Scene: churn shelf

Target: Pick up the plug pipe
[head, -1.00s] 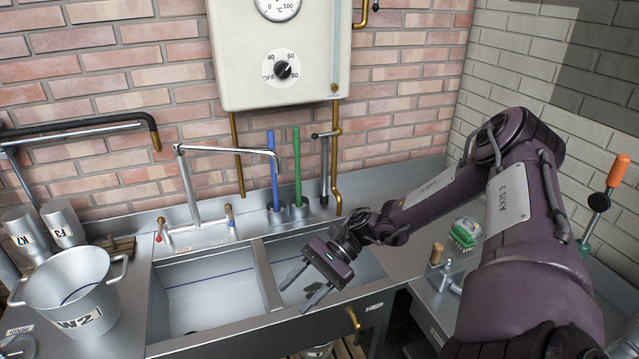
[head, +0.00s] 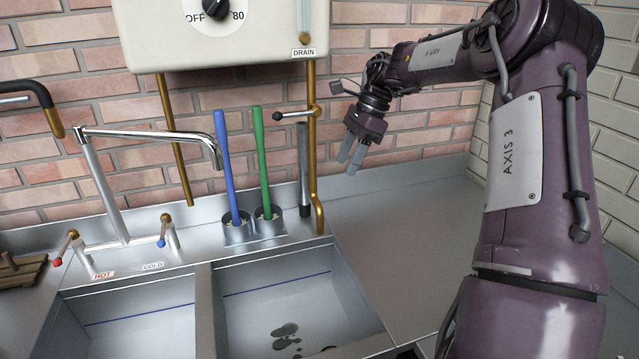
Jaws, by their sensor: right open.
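A grey upright tube (head: 304,165), which looks like the plug pipe, stands at the back of the sink counter. It is just left of the brass drain pipe (head: 315,150), and its lower end is close beside that pipe. My right gripper (head: 350,160) is open and empty, with its grey fingers pointing down. It is in the air to the right of the tube and the brass pipe, apart from both in the picture. My left gripper is not in view.
Blue (head: 227,165) and green (head: 261,160) rods stand in metal cups left of the tube. The double sink (head: 205,310) and tap (head: 150,135) are at left. The right counter (head: 400,220) is clear.

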